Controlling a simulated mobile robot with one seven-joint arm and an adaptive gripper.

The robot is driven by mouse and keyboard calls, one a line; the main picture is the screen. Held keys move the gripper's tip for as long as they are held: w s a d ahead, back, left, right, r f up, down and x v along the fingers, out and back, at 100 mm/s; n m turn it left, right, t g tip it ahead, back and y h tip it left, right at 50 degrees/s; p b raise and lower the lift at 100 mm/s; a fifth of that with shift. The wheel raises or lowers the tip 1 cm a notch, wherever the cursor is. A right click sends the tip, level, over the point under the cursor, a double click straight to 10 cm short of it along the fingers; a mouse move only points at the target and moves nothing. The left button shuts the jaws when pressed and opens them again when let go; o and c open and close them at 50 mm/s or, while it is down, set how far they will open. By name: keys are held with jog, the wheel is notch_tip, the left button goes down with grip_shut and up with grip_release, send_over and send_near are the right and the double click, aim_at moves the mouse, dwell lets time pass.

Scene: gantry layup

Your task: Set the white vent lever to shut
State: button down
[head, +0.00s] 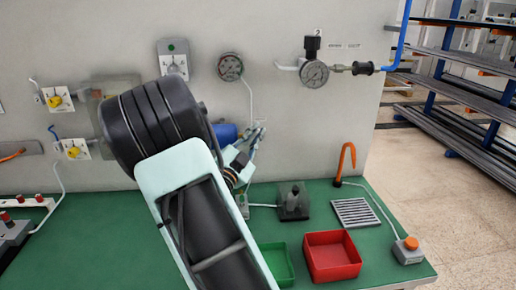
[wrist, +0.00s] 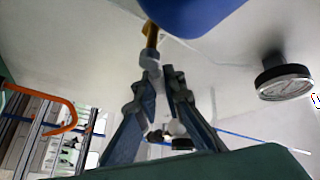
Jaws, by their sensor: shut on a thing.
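My gripper (wrist: 162,76) is at the end of my arm, close to the wall. It also shows in the head view (head: 257,133), just right of a blue cylinder (head: 226,132). In the wrist view its fingertips are close together at a small pale piece (wrist: 150,61) under a brass-coloured stem (wrist: 152,38). I take this pale piece for the white vent lever, and the gripper is shut on it. The blue cylinder (wrist: 195,12) fills the top of that view. In the head view my arm and fingers hide the lever, so its exact angle cannot be told.
Round gauges (head: 230,67) (head: 314,73) are on the wall. Yellow-knobbed valves (head: 56,99) are at the left. On the green bench are a red bin (head: 332,257), a green bin (head: 277,262), an orange hook (head: 346,160) and an orange button box (head: 408,250). Shelving (head: 470,80) stands right.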

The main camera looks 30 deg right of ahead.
jog(key=n+t+b, duration=0.1)
jog(key=n, duration=0.1)
jog(key=n+t+b, duration=0.1)
jog(key=n+b, duration=0.1)
jog(key=a+n+t+b, duration=0.1)
jog(key=b, duration=0.1)
jog(key=shift+w+a+n+t, duration=0.1)
jog(key=shift+w+n+t, duration=0.15)
jog(key=shift+n+t, duration=0.15)
jog(key=n+t+y+b, duration=0.1)
jog(key=n, duration=0.1)
jog(key=a+n+t+b, duration=0.1)
jog(key=n+b, duration=0.1)
jog(key=n+t+y+b, duration=0.1)
jog(key=n+t, duration=0.1)
jog(key=n, duration=0.1)
jog(key=shift+w+a+r+y, duration=0.2)
jog(key=shift+w+r+y, duration=0.1)
jog(key=shift+w+r, duration=0.1)
jog(key=shift+r+n, duration=0.1)
jog(key=shift+n, duration=0.2)
jog(key=c, duration=2)
grip_release()
jog(key=shift+a+r, duration=0.1)
jog(key=v, duration=0.7)
jog(key=shift+s+f, duration=0.2)
